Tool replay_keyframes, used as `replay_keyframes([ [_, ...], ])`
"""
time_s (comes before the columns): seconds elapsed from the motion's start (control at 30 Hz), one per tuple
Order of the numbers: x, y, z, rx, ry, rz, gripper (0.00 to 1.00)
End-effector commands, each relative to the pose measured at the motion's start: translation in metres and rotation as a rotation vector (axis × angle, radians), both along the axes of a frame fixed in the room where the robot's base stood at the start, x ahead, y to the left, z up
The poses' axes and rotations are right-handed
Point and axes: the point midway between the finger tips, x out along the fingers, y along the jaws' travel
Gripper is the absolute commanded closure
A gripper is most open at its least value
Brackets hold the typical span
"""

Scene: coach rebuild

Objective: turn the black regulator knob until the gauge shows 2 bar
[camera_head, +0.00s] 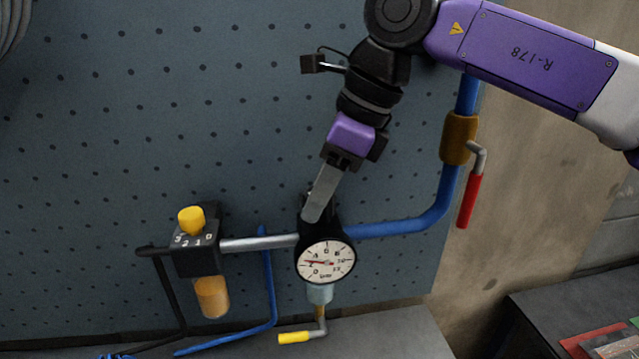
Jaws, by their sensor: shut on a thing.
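The round pressure gauge (326,262) faces me on the front of the black regulator. Its white face has small dark numbers and a red needle that points to the left, slightly upward. The numbers are too small to read the value surely. The black regulator knob (331,212) sits just above the gauge and is partly hidden behind my gripper's fingers. My gripper (314,212) comes down from the upper right, tilted, and is shut on the knob.
Left of the gauge, a silver pipe (258,243) leads to a black block with a yellow knob (191,219) and an amber bowl (212,297). A yellow-handled valve (296,338) hangs below. A blue pipe (395,227) runs right, up to a red-handled valve (469,200). A pegboard stands behind.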

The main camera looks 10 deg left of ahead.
Motion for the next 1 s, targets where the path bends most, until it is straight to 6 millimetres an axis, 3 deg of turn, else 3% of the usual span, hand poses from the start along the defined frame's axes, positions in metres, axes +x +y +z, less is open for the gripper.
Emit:
replay_keyframes([
  [0.73,0.0006,-0.0006,0.0002,-0.001,-0.002,0.09,0.99],
  [0.77,0.0007,-0.0006,0.0002,-0.001,-0.001,0.089,0.57],
  [0.8,0.0006,-0.0007,0.0002,-0.001,-0.001,0.089,0.49],
  [0.87,0.0006,-0.0006,0.0001,-0.001,-0.001,0.089,0.37],
  [1.0,0.0004,-0.0004,-0.0001,-0.001,-0.001,0.089,0.37],
])
